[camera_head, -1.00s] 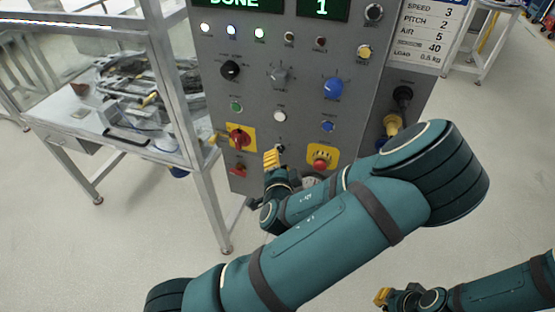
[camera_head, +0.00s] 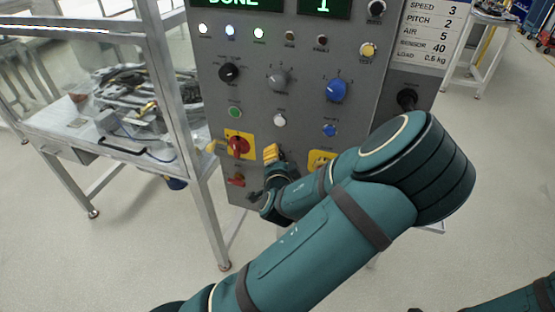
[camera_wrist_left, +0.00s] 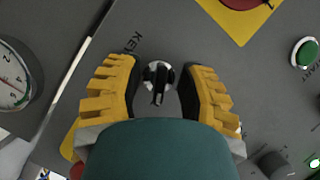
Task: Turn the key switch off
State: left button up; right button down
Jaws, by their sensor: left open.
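The key switch (camera_wrist_left: 158,82) shows in the left wrist view as a round silver collar with a dark key standing out of it, on the grey panel near a "KEY" label. My left gripper (camera_wrist_left: 160,76) has its two yellow fingers apart, one on each side of the key switch, with visible gaps. In the head view my left gripper (camera_head: 272,154) is at the lower middle of the control panel (camera_head: 255,95), and it mostly hides the key switch there. My right arm shows only at the bottom right corner; its gripper is cut off.
A red rotary switch (camera_head: 238,146) on a yellow plate sits left of my left gripper. A white button (camera_head: 280,120) is above it. A yellow plate (camera_head: 320,158) to the right is partly hidden by my arm. A round gauge (camera_wrist_left: 14,82) is at the wrist view's left edge.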

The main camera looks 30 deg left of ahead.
pick_arm(q)
grip_shut()
jog(key=shift+n, duration=0.3)
jog(key=shift+s+a+r+n+h+p, duration=0.1)
jog(key=shift+n+h+p, duration=0.3)
jog(key=shift+n, duration=0.3)
jog(key=shift+n+h, duration=0.6)
jog(key=shift+n, duration=0.4)
jog(key=shift+n+h, duration=0.5)
jog(key=shift+n, duration=0.1)
jog(key=shift+n+h+b, duration=0.3)
jog(key=shift+n+b, duration=0.3)
jog(key=shift+b, duration=0.05)
jog(key=shift+n+h+b, duration=0.9)
jog(key=shift+n+b, duration=0.2)
jog(key=shift+b, duration=0.15)
jog(key=shift+c, duration=0.3)
grip_release()
